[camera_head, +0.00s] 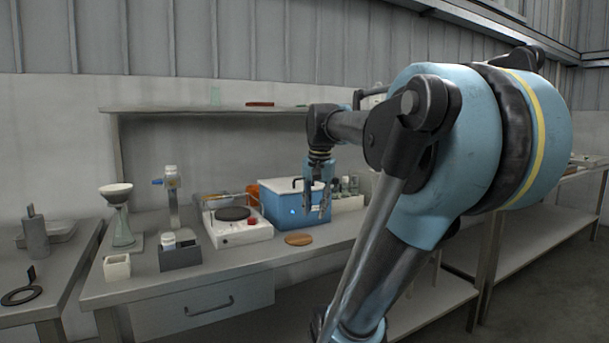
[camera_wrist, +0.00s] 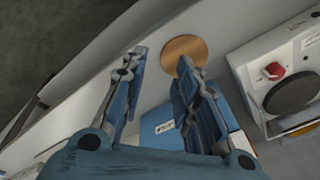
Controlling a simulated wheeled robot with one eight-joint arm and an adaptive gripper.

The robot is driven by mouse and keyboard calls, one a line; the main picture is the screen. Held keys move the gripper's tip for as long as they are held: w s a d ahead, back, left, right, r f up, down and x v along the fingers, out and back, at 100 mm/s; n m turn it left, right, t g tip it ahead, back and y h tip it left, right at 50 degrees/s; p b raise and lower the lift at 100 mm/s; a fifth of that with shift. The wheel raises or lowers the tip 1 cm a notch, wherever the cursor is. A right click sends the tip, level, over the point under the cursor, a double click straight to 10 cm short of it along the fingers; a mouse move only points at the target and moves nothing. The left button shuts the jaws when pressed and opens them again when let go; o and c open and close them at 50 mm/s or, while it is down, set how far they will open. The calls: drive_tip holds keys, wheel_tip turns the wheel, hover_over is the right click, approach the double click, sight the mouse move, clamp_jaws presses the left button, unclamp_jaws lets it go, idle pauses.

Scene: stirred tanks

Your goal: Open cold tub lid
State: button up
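The cold tub (camera_head: 288,211) is a blue box on the bench, right of the hotplate. Its white lid (camera_head: 291,186) lies on top and looks shut, with a dark handle (camera_head: 302,180) on it. My gripper (camera_head: 319,212) hangs pointing down in front of the tub's right part, its fingers apart with nothing between them. In the wrist view my gripper (camera_wrist: 160,65) also shows two spread fingers, with part of the blue tub (camera_wrist: 165,122) behind and between them. Whether a finger touches the tub cannot be told. The lid's right part is partly hidden by my gripper.
A round wooden disc (camera_head: 298,239) lies on the bench in front of the tub. A white hotplate (camera_head: 237,226) with a red knob stands left of it. A pale rack of bottles (camera_head: 347,201) stands to the right. A shelf (camera_head: 220,109) runs above the bench.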

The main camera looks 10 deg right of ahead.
drive_tip(key=w+d+r+m, duration=0.1)
drive_tip(key=w+r+m, duration=0.3)
drive_tip(key=w+r, duration=0.65)
drive_tip(key=w+d+r+m, duration=0.1)
drive_tip(key=w+r+m, duration=0.45)
drive_tip(key=r, duration=0.75)
drive_tip(key=n, duration=0.1)
approach(294, 179)
drive_tip(key=w+d+f, duration=0.1)
drive_tip(key=f, duration=0.1)
drive_tip(key=w+d+f, duration=0.1)
drive_tip(key=d+f, duration=0.1)
drive_tip(key=f, duration=0.1)
drive_tip(key=w+d+f, duration=0.1)
drive_tip(key=f, duration=0.1)
drive_tip(key=shift+w+d+f, duration=0.15)
clamp_jaws()
